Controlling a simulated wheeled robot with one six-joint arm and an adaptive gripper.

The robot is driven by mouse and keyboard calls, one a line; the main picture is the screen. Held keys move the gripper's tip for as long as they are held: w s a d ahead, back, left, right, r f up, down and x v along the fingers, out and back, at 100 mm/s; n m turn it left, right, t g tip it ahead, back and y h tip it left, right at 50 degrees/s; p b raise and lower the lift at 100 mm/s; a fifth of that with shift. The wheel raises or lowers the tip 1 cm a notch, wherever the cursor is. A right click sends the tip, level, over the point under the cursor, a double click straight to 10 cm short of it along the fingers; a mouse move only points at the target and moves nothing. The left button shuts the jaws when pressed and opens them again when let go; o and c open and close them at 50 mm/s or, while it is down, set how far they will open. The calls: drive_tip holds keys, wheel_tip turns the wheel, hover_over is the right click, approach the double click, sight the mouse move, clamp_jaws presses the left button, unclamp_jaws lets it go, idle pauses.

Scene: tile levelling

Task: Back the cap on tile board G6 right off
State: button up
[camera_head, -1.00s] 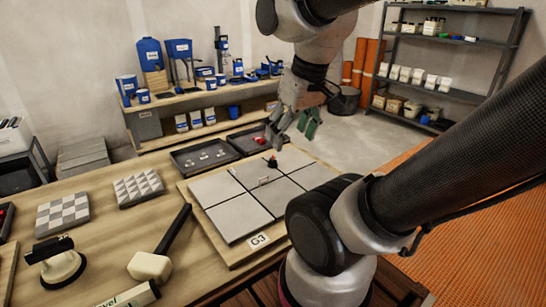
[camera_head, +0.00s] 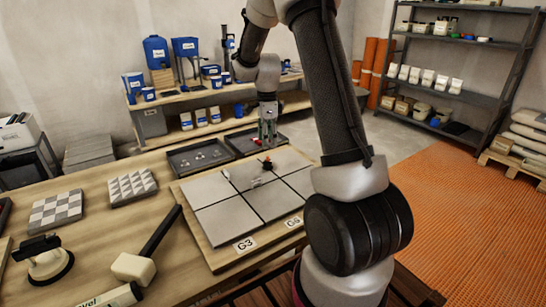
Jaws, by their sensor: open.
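The grey tiles (camera_head: 240,213) lie on a wooden board, with a G3 label (camera_head: 245,244) and a G6 label (camera_head: 293,221) on its front edge. A small red and black cap (camera_head: 267,164) stands upright at a tile joint near the far side. Light clips (camera_head: 257,183) stick up from the joints nearby; their detail is too small to tell. My gripper (camera_head: 267,143) points down behind the cap in the picture, over the dark tray area, with green on its fingers. It is open and appears empty, apart from the cap.
Two dark trays stand behind the board; the left tray (camera_head: 200,156) holds small pale pieces, and my gripper partly hides the right tray (camera_head: 243,146). A mallet (camera_head: 135,266), a suction lifter (camera_head: 42,262) and patterned tile samples (camera_head: 132,187) lie left. Part of my arm covers the right side.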

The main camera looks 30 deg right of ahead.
sight(268, 163)
drive_tip(key=shift+w+f+m, duration=0.1)
drive_tip(key=shift+m, duration=1.1)
drive_tip(key=shift+f, duration=0.25)
wheel_tip(268, 163, down, 7)
drive_tip(key=shift+f, duration=0.15)
drive_tip(key=shift+c, duration=0.5)
drive_tip(key=c, duration=0.9)
